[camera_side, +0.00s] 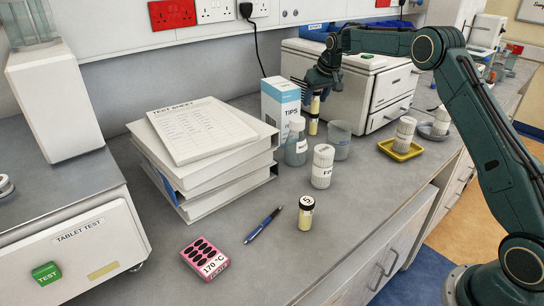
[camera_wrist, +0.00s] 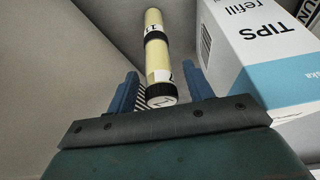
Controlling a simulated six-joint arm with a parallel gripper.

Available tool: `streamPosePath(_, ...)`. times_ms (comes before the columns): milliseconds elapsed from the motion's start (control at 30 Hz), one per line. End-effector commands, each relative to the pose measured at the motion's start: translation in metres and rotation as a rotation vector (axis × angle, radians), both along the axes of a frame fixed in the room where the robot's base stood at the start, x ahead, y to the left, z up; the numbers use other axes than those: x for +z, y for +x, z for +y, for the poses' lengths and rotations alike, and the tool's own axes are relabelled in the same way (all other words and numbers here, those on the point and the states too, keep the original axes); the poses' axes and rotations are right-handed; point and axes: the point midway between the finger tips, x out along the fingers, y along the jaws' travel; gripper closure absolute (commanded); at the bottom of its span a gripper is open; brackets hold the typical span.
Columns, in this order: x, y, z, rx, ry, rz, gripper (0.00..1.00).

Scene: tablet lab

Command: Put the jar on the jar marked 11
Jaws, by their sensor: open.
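A pale yellow jar with a black-rimmed lid (camera_wrist: 160,70) stands end to end with a second yellow jar (camera_wrist: 153,18), whose label reads 11, beyond it in the wrist view. In the side view the upper jar (camera_side: 315,104) appears to rest on the lower jar (camera_side: 313,127), near the tips box. My gripper (camera_wrist: 162,88) is open, its blue fingers on either side of the upper jar's lid with visible gaps. My gripper also shows above the stack in the side view (camera_side: 317,88). Another yellow jar, lid marked 5 (camera_side: 305,222), stands alone on the front bench.
The tips box (camera_side: 281,103) is close beside the stack. A bottle (camera_side: 296,145), a beaker (camera_side: 341,142) and a white ribbed container (camera_side: 322,168) stand in front. Binders (camera_side: 205,165) lie left. A pen (camera_side: 263,225) and pink block (camera_side: 205,258) lie on the front bench.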

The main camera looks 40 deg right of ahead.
Motion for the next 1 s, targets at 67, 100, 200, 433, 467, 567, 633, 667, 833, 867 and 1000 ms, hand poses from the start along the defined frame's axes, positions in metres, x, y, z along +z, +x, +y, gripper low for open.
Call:
streamPosePath(67, 0.013, -0.005, 0.001, 0.0, 0.0, -0.002, 0.48)
streamPosePath(100, 0.019, -0.007, 0.001, 0.0, 0.0, -0.002, 0.48)
streamPosePath(200, 0.034, -0.014, 0.002, 0.0, 0.0, -0.002, 0.48)
streamPosePath(433, 0.067, -0.027, 0.005, 0.0, 0.0, -0.002, 0.48)
streamPosePath(467, 0.07, -0.028, 0.005, 0.0, 0.0, -0.002, 0.48)
streamPosePath(567, 0.08, -0.032, 0.006, 0.0, -0.001, -0.001, 0.48)
streamPosePath(633, 0.084, -0.034, 0.006, 0.0, 0.0, -0.001, 0.48)
streamPosePath(667, 0.085, -0.035, 0.006, 0.0, 0.0, -0.001, 0.48)
streamPosePath(833, 0.089, -0.037, 0.007, 0.0, 0.0, 0.0, 0.48)
streamPosePath(867, 0.089, -0.037, 0.007, -0.001, 0.0, 0.0, 0.48)
streamPosePath(1000, 0.089, -0.037, 0.007, 0.0, 0.0, 0.0, 0.48)
